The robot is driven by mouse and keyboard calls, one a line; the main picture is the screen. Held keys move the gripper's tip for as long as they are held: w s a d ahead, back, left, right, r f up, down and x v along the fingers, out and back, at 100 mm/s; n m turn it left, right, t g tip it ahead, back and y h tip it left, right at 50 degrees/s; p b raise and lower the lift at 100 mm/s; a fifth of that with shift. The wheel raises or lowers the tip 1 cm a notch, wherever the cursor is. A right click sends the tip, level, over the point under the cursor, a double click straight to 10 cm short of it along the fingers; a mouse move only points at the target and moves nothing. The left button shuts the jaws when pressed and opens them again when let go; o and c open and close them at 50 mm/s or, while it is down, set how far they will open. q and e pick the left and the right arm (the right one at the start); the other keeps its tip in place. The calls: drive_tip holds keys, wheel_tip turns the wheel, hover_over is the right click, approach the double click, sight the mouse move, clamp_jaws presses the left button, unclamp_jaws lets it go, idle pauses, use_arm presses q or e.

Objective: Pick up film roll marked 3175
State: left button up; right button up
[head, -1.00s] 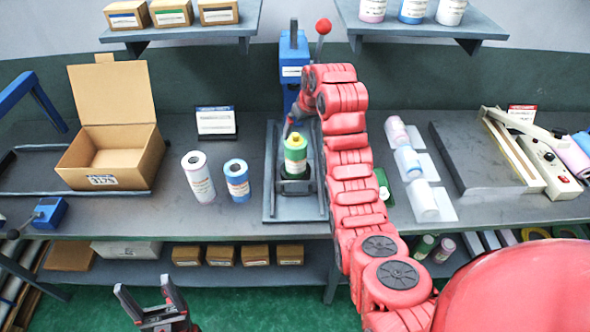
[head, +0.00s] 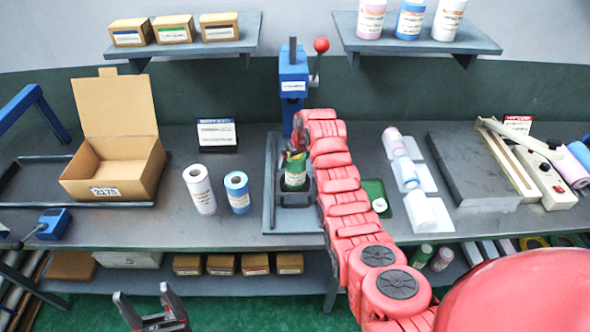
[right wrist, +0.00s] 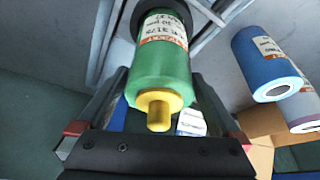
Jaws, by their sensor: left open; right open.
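The green film roll (head: 295,180) stands upright in the dark holder of the press on the bench. The right wrist view shows the green roll (right wrist: 162,68) with a yellow core end and a printed label that appears to read 3175. My right gripper (head: 297,153) is at the roll's top, partly hidden by my red arm. In the right wrist view, my right gripper (right wrist: 160,85) is open, with one finger on each side of the roll and gaps visible. My left gripper (head: 143,291) is open and empty, low in front of the bench.
A white roll (head: 199,189) and a blue roll (head: 237,191) stand left of the press base (head: 271,215). Several rolls lie on pale pads at right.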

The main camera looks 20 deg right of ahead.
drive_tip(key=shift+c, duration=0.3)
clamp_jaws()
drive_tip(key=shift+r, duration=0.1)
